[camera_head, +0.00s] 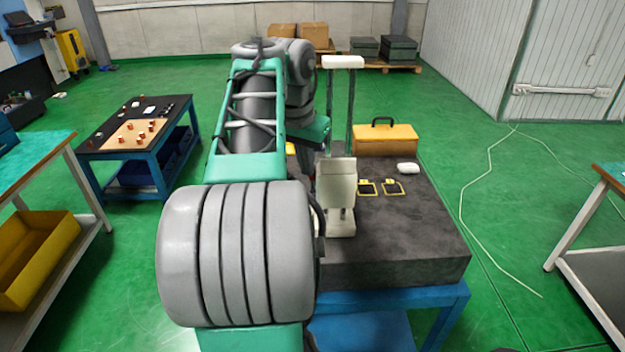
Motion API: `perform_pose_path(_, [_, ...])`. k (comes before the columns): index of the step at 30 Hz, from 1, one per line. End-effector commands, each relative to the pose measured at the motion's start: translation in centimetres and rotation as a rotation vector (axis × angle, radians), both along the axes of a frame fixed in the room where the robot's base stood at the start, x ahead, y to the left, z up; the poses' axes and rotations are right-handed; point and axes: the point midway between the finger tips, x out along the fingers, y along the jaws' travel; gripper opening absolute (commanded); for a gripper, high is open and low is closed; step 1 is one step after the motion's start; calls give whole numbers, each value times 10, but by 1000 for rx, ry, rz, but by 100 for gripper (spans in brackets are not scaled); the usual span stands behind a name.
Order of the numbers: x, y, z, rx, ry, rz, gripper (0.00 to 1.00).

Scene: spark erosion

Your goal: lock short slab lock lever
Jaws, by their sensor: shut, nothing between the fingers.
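The dark stone slab (425,237) lies on a blue stand. Two upright stands rise at its left side, a nearer one with a pale beige block (337,183) and dark posts with a white cap (343,62). I cannot tell which small part is the short lock lever; it is too small or hidden. My gripper (307,166) hangs at the end of my arm over the slab's left part, just left of the beige block.
On the slab are a yellow toolbox (385,139), a white rounded object (408,168) and two small yellow-edged black frames (393,187). The slab's front right is bare. A blue table (137,140) with small parts stands left, and a workbench (612,180) right. Green floor lies between.

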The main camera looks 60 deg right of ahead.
Motion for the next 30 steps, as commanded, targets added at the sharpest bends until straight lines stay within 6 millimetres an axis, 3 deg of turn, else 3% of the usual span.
perform_pose_path(18, [0, 0, -16, 0, 0, 0, 0])
perform_pose_path(30, [1, -1, -16, 0, 0, 0, 0])
